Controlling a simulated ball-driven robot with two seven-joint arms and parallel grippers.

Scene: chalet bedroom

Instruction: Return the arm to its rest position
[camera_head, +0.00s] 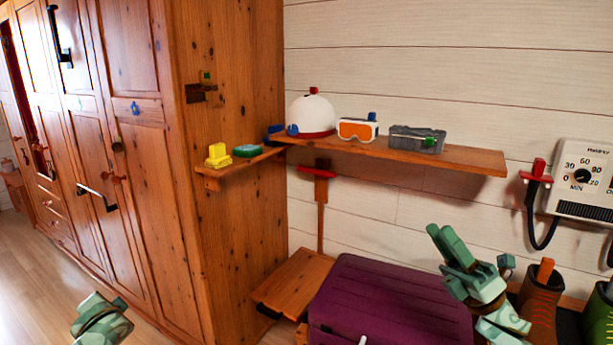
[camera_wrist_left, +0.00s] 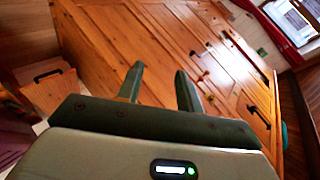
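My left gripper (camera_wrist_left: 161,84) shows in the left wrist view with its two fingers apart and nothing between them. Beyond them, the wooden wardrobe (camera_wrist_left: 215,50) appears tilted. In the head view only a pale green part of my left arm (camera_head: 100,322) shows at the bottom left, in front of the floor. My right gripper (camera_head: 446,246) is at the lower right of the head view, over the right part of the purple chest. I see nothing held in it, but its finger gap is not clear.
A wooden shelf (camera_head: 470,160) holds a white helmet (camera_head: 312,113), goggles (camera_head: 357,130) and a grey box (camera_head: 417,140). The purple chest (camera_head: 375,300) stands below. Boots (camera_head: 540,300) and a wall heater (camera_head: 585,180) are close to my right arm. Open floor (camera_head: 45,285) lies at left.

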